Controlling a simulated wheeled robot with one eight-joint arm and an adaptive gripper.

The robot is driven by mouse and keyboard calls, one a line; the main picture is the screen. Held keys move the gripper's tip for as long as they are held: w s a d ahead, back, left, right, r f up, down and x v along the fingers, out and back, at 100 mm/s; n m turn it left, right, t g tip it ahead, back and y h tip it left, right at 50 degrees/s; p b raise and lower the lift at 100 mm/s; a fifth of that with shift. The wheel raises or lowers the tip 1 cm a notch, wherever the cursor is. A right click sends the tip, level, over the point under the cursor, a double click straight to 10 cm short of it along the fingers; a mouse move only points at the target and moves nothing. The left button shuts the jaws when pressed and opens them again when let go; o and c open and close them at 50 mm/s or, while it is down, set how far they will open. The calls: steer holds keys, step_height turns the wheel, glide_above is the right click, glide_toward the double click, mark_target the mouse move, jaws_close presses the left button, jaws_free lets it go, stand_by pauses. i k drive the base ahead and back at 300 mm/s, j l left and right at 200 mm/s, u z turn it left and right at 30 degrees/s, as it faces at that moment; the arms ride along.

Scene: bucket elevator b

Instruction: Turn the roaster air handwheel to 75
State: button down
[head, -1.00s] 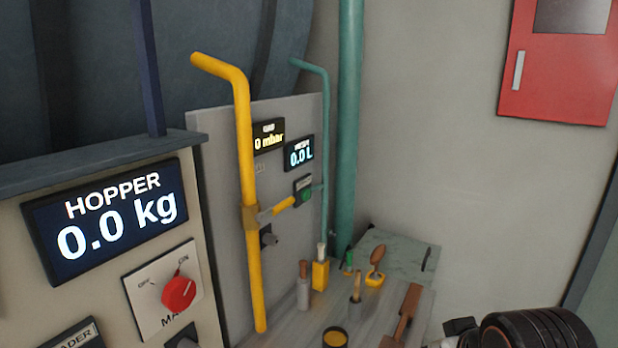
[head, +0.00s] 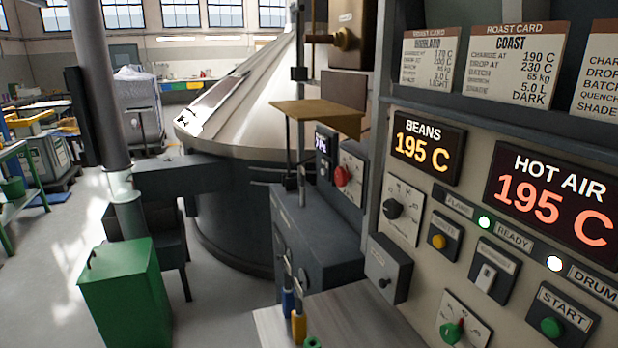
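No wheel marked as the roaster air handwheel can be made out. The roaster panel on the right has a black knob (head: 393,208) on a white dial plate, and its scale is too small to read. A green knob (head: 451,333) on another dial shows at the bottom edge. A red knob (head: 341,176) sits on a smaller panel behind. The HOT AIR display (head: 551,200) reads 195 C and the BEANS display (head: 427,148) reads 195 C. My gripper is not in view.
A large steel cone-topped vessel (head: 240,110) stands behind the panel. A green bin (head: 125,295) stands at the lower left, near a grey post (head: 105,90). A bench top with tool handles (head: 298,325) is at the bottom. Open floor (head: 50,290) lies at the left.

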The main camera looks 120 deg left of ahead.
mark_target(341, 176)
steer(key=u, duration=3.6)
